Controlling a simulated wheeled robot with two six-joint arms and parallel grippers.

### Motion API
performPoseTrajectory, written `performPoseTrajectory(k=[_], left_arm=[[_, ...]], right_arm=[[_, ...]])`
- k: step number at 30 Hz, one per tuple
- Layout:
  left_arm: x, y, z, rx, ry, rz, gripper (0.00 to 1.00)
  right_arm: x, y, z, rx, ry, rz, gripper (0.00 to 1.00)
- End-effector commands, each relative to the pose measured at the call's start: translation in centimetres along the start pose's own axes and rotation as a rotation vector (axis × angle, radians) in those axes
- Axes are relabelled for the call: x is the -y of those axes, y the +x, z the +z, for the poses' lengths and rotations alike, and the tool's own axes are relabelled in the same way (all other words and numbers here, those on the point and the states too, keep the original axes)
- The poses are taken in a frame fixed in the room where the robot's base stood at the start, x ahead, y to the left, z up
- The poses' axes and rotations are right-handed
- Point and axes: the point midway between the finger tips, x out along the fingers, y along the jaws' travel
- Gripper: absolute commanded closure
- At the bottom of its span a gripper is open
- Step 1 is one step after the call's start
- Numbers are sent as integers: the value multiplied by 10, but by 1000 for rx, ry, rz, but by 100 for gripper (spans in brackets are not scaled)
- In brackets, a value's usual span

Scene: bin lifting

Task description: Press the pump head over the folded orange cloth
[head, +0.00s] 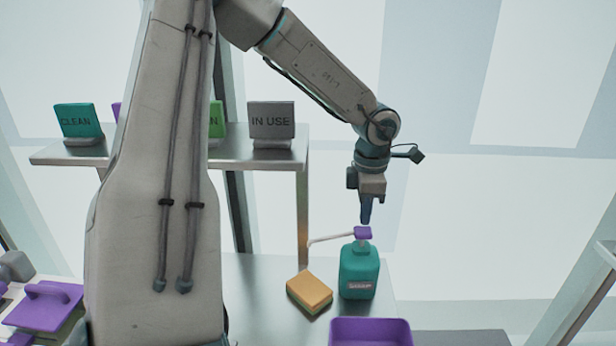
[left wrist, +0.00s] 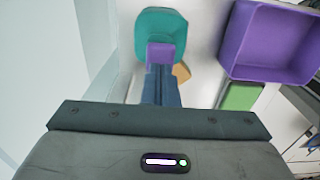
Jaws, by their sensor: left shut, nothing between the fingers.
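A teal pump bottle (head: 359,275) with a purple pump head (head: 363,232) stands upright on the metal surface. Its thin spout points left, roughly above the orange cloth (head: 310,290), a block-like piece beside the bottle. My left gripper (head: 366,221) points straight down, shut and empty, with its tips just above or at the pump head; I cannot tell whether they touch. In the left wrist view, the shut fingers (left wrist: 160,75) line up with the purple head (left wrist: 160,54) over the teal bottle (left wrist: 163,22), and partly hide the cloth (left wrist: 182,72). My right gripper is not in view.
A purple bin (head: 371,330) stands in front of the bottle; it also shows in the left wrist view (left wrist: 270,42), near a green item (left wrist: 240,97). A shelf (head: 255,159) with a teal CLEAN sign (head: 79,121) and a grey IN USE sign (head: 271,123) stands behind, left.

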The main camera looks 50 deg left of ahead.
Motion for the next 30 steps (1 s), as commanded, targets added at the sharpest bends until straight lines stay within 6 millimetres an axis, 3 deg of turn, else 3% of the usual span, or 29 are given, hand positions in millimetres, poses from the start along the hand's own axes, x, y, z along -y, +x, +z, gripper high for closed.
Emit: performPoseTrajectory(k=[15, 30], left_arm=[[0, -53, 0, 1, -1, 1, 100], [0, -54, 0, 0, 0, 0, 100]], right_arm=[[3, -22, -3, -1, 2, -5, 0], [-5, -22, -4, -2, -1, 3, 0]])
